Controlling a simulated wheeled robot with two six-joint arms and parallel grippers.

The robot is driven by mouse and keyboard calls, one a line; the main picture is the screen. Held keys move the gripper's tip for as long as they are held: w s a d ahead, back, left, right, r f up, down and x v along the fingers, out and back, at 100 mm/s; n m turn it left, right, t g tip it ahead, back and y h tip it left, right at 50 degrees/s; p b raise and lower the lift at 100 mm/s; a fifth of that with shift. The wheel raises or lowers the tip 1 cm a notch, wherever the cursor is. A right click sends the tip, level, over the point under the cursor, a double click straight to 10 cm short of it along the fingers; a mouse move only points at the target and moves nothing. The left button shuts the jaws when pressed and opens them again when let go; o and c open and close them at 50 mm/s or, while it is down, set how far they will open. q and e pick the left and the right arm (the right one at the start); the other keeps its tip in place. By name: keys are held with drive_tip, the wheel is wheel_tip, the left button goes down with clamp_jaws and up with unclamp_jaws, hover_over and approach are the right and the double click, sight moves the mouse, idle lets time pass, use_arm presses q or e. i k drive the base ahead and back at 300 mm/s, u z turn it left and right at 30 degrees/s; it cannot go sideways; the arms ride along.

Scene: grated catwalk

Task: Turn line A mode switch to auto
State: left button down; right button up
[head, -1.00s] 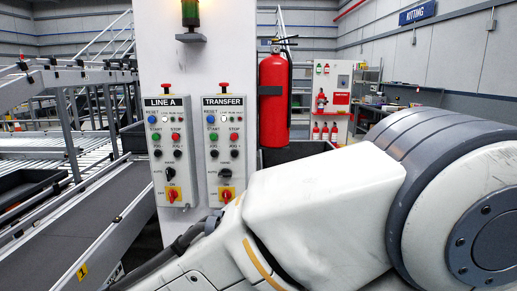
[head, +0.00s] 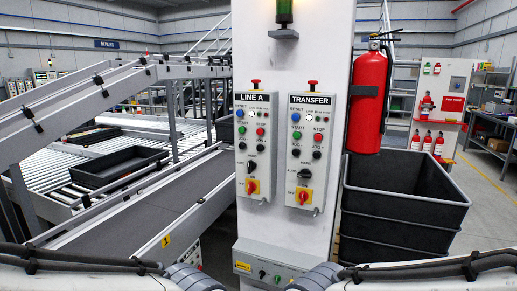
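The LINE A control box (head: 244,145) is a grey panel on the white column, left of the TRANSFER box (head: 293,150). On the LINE A box, a small black knob (head: 251,166) sits below the jog buttons and above the red and yellow on/off switch (head: 252,187). A label that seems to read AUTO lies to the knob's lower left. The knob is too small to tell which way it points. Parts of both my arms show along the bottom edge, well below the box. Neither gripper is in view, and nothing covers the LINE A box.
A conveyor (head: 140,205) with metal rails runs close on the left of the column. Black stacked bins (head: 405,215) stand on the right below a red fire extinguisher (head: 369,105). A lower box with knobs (head: 268,268) is at the column's foot. Floor is open at far right.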

sight(251, 165)
drive_tip(key=k, duration=0.45)
drive_tip(key=u, duration=0.55)
drive_tip(key=i, duration=1.3)
drive_tip(key=z, duration=0.7)
